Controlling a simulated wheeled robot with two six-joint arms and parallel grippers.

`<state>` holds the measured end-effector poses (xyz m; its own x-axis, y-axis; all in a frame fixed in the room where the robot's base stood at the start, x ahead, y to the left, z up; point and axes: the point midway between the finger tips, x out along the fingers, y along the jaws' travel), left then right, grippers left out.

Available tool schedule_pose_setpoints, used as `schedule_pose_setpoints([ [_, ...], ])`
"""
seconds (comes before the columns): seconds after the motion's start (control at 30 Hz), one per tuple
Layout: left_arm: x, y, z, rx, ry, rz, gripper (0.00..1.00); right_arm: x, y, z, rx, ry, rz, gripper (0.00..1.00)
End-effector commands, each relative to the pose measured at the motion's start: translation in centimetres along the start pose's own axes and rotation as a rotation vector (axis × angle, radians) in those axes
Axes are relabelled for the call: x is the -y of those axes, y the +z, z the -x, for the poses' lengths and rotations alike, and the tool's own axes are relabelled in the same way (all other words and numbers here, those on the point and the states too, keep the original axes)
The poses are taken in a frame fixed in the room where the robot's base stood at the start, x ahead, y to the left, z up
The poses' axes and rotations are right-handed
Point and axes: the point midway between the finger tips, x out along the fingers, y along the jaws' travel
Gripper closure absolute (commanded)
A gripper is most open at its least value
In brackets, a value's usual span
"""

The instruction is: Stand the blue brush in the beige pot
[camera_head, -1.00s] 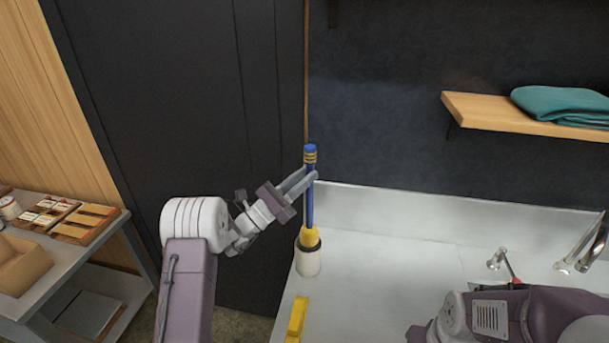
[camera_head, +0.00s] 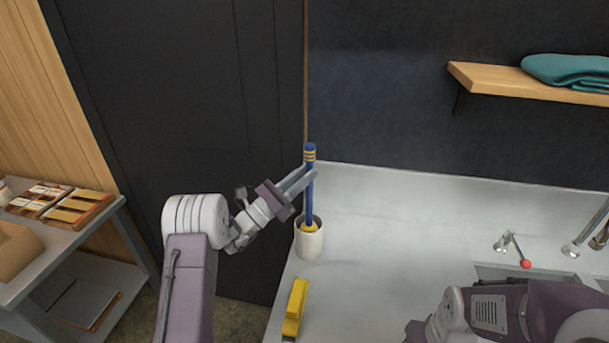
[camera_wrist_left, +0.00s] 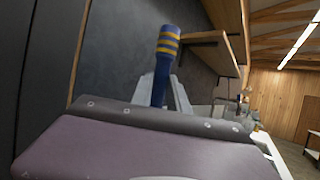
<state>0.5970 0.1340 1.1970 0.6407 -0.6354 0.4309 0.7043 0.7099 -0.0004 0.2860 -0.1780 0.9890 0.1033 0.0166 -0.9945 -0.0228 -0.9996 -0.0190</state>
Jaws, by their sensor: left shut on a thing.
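The blue brush (camera_head: 309,205) has a blue handle with yellow bands near its top and a yellow head. It is upright, and its head is inside the mouth of the beige pot (camera_head: 309,245), which stands at the counter's left edge. The bristles are hidden by the pot wall, so I cannot tell if they touch the bottom. My left gripper (camera_head: 307,178) is shut on the upper handle, below the bands. The left wrist view shows the banded handle top (camera_wrist_left: 167,45) rising between the fingers. My right arm is at the lower right; its gripper is out of view.
A yellow object (camera_head: 295,308) lies on the counter (camera_head: 400,240) in front of the pot. A tap with a red tip (camera_head: 526,264) and a sink are at right. A wooden shelf (camera_head: 520,83) holds a teal cloth (camera_head: 568,70). A side table (camera_head: 65,250) stands at left.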

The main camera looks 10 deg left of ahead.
Motion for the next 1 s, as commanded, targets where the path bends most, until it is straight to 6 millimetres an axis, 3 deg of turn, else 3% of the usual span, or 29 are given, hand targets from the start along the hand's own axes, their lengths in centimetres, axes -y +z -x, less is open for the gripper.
schedule_pose_setpoints([
  [0.07, 0.0, 0.1, 0.0, 0.001, 0.0, 0.0, 1.0, 0.0, 0.0, 0.1, 0.0, 0.0, 0.0, 0.4],
  [0.1, 0.0, 0.1, 0.0, 0.001, 0.0, 0.0, 0.74, 0.0, 0.0, 0.1, 0.0, 0.0, 0.0, 0.4],
  [0.17, 0.0, 0.1, 0.0, 0.001, 0.0, 0.0, 0.58, 0.0, 0.0, 0.1, 0.0, 0.0, 0.0, 0.4],
  [0.2, 0.0, 0.1, 0.0, 0.001, 0.0, 0.0, 0.54, 0.0, 0.0, 0.1, 0.0, 0.0, 0.0, 0.4],
  [0.53, -0.1, -0.1, 0.5, -0.001, 0.002, 0.001, 0.54, 0.0, 0.0, -0.2, 0.0, 0.0, 0.0, 0.4],
  [0.8, -0.2, -0.3, 6.2, 0.0, 0.005, -0.001, 0.54, 0.0, 0.2, -2.2, 0.0, 0.0, 0.0, 0.4],
  [1.0, -0.1, -0.1, 8.8, 0.0, 0.002, 0.0, 0.54, -0.1, 0.3, -2.8, 0.0, 0.0, 0.0, 0.4],
])
